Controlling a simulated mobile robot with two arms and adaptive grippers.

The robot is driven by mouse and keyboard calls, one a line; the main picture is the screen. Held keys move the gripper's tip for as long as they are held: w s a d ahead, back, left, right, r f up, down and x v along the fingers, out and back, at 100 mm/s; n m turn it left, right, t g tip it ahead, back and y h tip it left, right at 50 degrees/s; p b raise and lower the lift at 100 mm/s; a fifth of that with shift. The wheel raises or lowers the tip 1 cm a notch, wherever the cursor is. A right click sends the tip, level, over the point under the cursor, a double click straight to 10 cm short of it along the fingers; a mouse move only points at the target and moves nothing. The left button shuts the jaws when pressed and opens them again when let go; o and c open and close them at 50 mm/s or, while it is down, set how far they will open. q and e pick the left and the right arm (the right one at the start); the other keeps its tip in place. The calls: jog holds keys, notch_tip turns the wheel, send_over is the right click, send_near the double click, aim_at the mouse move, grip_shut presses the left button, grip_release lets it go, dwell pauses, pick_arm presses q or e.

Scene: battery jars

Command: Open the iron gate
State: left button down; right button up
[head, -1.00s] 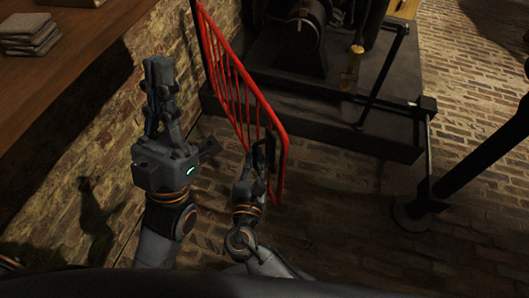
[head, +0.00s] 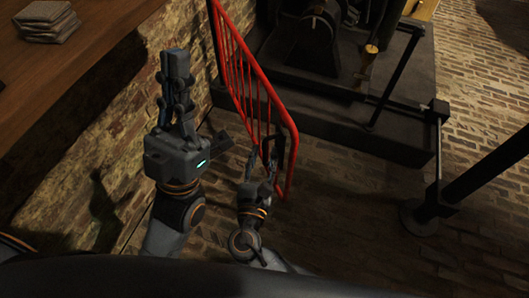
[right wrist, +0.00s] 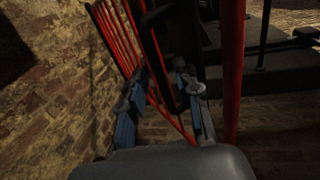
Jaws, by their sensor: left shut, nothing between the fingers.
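The iron gate (head: 255,92) is a red barred panel in the head view, standing out from beside the brick wall. A dark handle (head: 274,147) sits near its free end. My right gripper (head: 264,160) is at this handle; in the right wrist view its fingers (right wrist: 160,72) stand apart on either side of the dark handle (right wrist: 165,45). Whether they press on it I cannot tell. Red bars (right wrist: 118,38) show behind them. My left gripper (head: 176,54) is shut and empty, raised left of the gate, apart from it.
A dark machine on a low plinth (head: 345,125) stands behind the gate, with black rails and a post (head: 420,218) at the right. A brick wall (head: 110,120) and wooden counter (head: 70,80) bound the left. Brick floor (head: 350,225) is clear in front.

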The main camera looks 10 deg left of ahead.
jog(key=s, duration=1.1)
